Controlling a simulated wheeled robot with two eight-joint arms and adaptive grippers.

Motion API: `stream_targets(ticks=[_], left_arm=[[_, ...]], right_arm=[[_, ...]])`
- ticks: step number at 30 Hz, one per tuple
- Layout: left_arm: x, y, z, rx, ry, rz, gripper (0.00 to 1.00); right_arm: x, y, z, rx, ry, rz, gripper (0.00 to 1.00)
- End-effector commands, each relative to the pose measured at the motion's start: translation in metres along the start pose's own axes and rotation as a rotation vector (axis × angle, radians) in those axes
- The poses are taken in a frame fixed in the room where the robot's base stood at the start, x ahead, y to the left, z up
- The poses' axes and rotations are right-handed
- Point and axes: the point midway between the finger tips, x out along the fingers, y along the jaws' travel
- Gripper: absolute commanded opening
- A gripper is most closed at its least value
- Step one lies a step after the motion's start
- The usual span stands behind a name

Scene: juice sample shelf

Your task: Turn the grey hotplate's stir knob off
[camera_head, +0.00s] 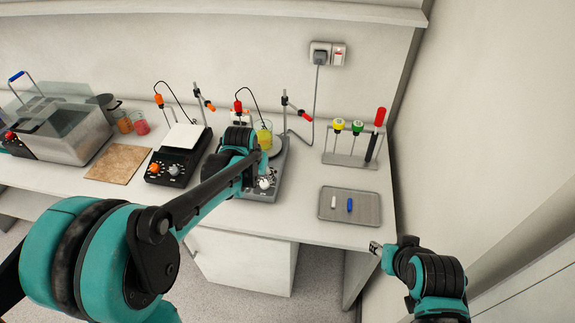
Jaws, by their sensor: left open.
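The grey hotplate (280,171) stands on the bench, partly covered by my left arm. A pale round knob (264,184) shows on its front panel. The rest of the panel is hidden, and I cannot read the knob's setting. A beaker of yellow liquid (265,138) stands at the hotplate's top. My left gripper (261,175) is over the front panel, close to the pale knob. It is open; whether it touches the knob I cannot tell. My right gripper (376,248) is at the bench's front right edge, away from the hotplate, its jaws too small to judge.
A black hotplate (181,154) with an orange and a pale knob stands left. A grey tray (367,205) with small white and blue items lies right, before a rack (349,160). A metal bath (65,132) and brown board (118,164) are farther left.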

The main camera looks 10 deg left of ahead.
Motion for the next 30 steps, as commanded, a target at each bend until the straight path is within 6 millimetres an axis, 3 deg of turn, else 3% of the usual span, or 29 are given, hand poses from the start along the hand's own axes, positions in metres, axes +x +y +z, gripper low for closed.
stream_targets(ticks=[5,16,28,29,30], left_arm=[[0.015,-0.001,-0.004,0.002,-0.006,0.001,0.49],[0.072,0.0,-0.003,0.003,-0.005,0.001,0.49],[0.082,0.0,-0.003,0.003,-0.005,0.001,0.49],[0.082,0.0,-0.003,0.003,-0.005,0.001,0.47],[0.082,0.0,-0.003,0.003,-0.005,0.001,0.36]], right_arm=[[0.0,0.0,0.001,0.0,0.0,0.0,0.4],[0.013,0.0,0.01,0.0,0.0,0.0,0.4],[0.014,0.0,0.01,0.0,0.0,0.0,0.4],[0.014,0.0,0.01,0.0,0.0,0.0,0.4],[0.014,0.0,0.01,0.0,0.0,0.0,0.4]])
